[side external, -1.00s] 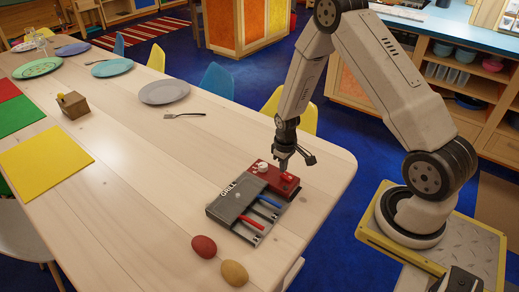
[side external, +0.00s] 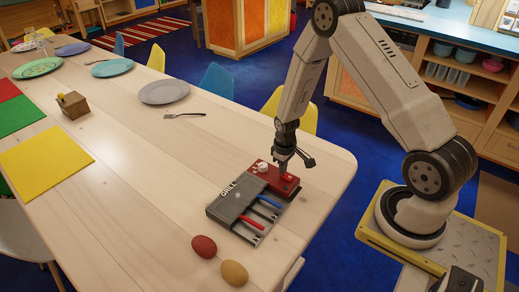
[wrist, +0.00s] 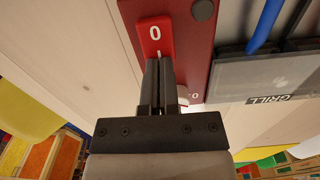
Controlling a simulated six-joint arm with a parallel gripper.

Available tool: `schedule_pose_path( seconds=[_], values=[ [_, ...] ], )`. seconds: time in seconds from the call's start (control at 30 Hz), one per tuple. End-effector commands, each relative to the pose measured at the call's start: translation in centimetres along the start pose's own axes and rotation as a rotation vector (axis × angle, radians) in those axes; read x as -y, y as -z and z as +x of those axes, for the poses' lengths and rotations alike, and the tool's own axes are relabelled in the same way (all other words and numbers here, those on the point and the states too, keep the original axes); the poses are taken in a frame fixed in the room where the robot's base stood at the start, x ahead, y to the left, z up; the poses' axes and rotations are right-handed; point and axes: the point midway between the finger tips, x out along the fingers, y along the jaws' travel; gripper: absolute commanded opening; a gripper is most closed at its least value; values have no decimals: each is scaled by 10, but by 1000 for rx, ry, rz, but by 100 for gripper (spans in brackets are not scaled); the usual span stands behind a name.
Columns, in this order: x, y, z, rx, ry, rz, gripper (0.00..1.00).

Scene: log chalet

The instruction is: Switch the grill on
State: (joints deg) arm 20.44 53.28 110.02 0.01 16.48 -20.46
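The grill (side external: 235,203) is a grey box marked GRILL on the wooden table, with a red and a blue handle at its near right side. It also shows upside down at the right of the wrist view (wrist: 255,80). A dark red panel (side external: 287,186) adjoins it and carries a white round knob (side external: 262,166). In the wrist view a brighter red rocker switch (wrist: 154,35) on the panel shows a white 0 and a short white line. My gripper (wrist: 160,62) is shut and empty, pointing down with its fingertips over the switch's line end. Contact cannot be told.
A red egg-shaped thing (side external: 204,246) and a yellow one (side external: 234,273) lie in front of the grill. A grey plate (side external: 164,92), a fork (side external: 185,115) and a small brown box (side external: 72,104) stand farther off. The table left of the grill is clear.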

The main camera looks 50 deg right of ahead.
Motion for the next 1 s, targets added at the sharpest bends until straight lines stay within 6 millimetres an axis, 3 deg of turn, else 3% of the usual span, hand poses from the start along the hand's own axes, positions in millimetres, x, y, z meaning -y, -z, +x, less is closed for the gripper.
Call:
schedule_pose_path(
  seconds=[0.4, 1.0],
  values=[
    [1, -3, 4, 7, 2, 0, 0],
    [0, -2, -10, 4, 1, 0, 0]
  ],
)
